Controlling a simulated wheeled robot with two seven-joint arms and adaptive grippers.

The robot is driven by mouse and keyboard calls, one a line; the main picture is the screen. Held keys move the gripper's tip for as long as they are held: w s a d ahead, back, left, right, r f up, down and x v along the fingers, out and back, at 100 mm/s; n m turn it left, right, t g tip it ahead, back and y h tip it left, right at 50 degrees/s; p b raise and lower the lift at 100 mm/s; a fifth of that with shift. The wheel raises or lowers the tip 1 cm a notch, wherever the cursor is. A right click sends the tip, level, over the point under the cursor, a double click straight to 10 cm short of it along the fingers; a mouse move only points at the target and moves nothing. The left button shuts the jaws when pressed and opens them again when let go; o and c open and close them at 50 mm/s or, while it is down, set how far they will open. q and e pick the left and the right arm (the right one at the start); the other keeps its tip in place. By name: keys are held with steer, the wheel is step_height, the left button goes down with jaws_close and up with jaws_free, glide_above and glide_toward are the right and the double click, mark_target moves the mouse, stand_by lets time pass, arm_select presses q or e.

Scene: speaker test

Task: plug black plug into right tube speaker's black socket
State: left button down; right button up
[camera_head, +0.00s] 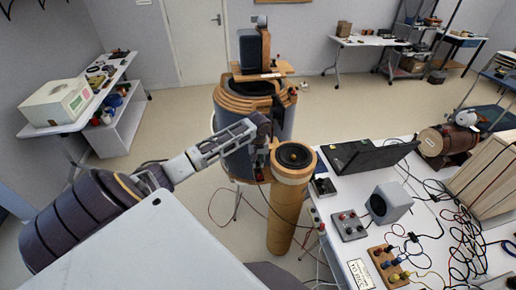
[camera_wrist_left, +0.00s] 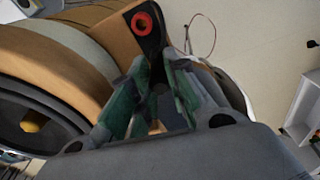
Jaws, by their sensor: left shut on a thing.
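A tall wooden tube speaker (camera_head: 283,215) with a dark cone on top stands upright left of the workbench. In the left wrist view its rounded wooden side (camera_wrist_left: 75,45) and cone fill the left. A black socket panel (camera_wrist_left: 152,42) on its side shows a red-ringed socket (camera_wrist_left: 143,23); the black socket is hidden behind the fingers. My left gripper (camera_head: 262,152) is beside the speaker's upper end, at the panel. In the left wrist view its green-padded fingers (camera_wrist_left: 160,92) are shut on the dark black plug (camera_wrist_left: 158,80), mostly hidden; I cannot tell whether it touches the socket.
A large round blue and wooden speaker (camera_head: 240,150) stands just behind. The white workbench (camera_head: 345,205) at right holds a black laptop (camera_head: 365,155), a grey box speaker (camera_head: 390,203), terminal boxes (camera_head: 349,226) and tangled cables. Thin cables hang near the tube. Floor is free at left.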

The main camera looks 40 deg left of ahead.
arm_select(q)
steer(key=shift+f, duration=0.9)
stand_by(0.8)
steer(key=c, duration=1.3)
jaws_free()
steer(key=shift+r, duration=0.2)
steer(key=shift+r, duration=3.6)
steer(key=shift+s+f, duration=0.1)
steer(key=shift+s, duration=0.05)
